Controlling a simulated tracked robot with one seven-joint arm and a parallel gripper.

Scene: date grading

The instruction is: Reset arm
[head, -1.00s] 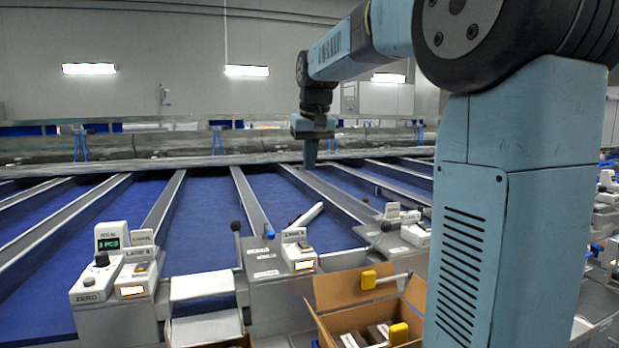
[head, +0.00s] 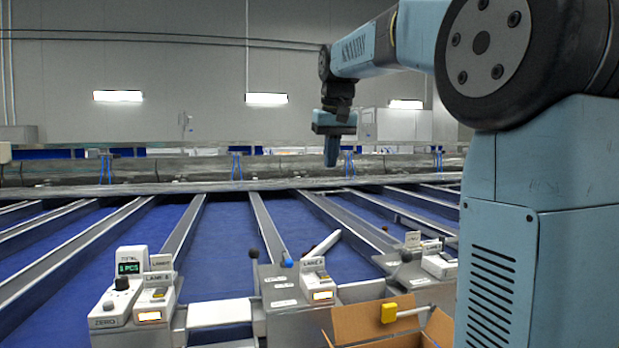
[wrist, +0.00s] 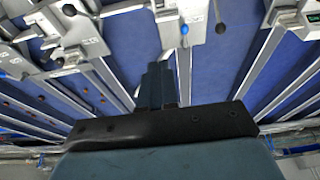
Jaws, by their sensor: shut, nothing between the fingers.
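My gripper (head: 331,152) hangs from my blue-grey arm above the far part of the sorting lanes in the head view, its fingers pointing down. In the wrist view the fingers of my gripper (wrist: 158,80) are together and hold nothing. No object touches the gripper in either view.
Blue lanes (head: 225,235) with grey metal dividers (head: 180,243) run toward the back. Lane consoles with displays (head: 132,266) and black-knobbed levers stand along the near edge. An open cardboard box (head: 362,322) with a yellow-ended handle (head: 388,313) is at the lower right.

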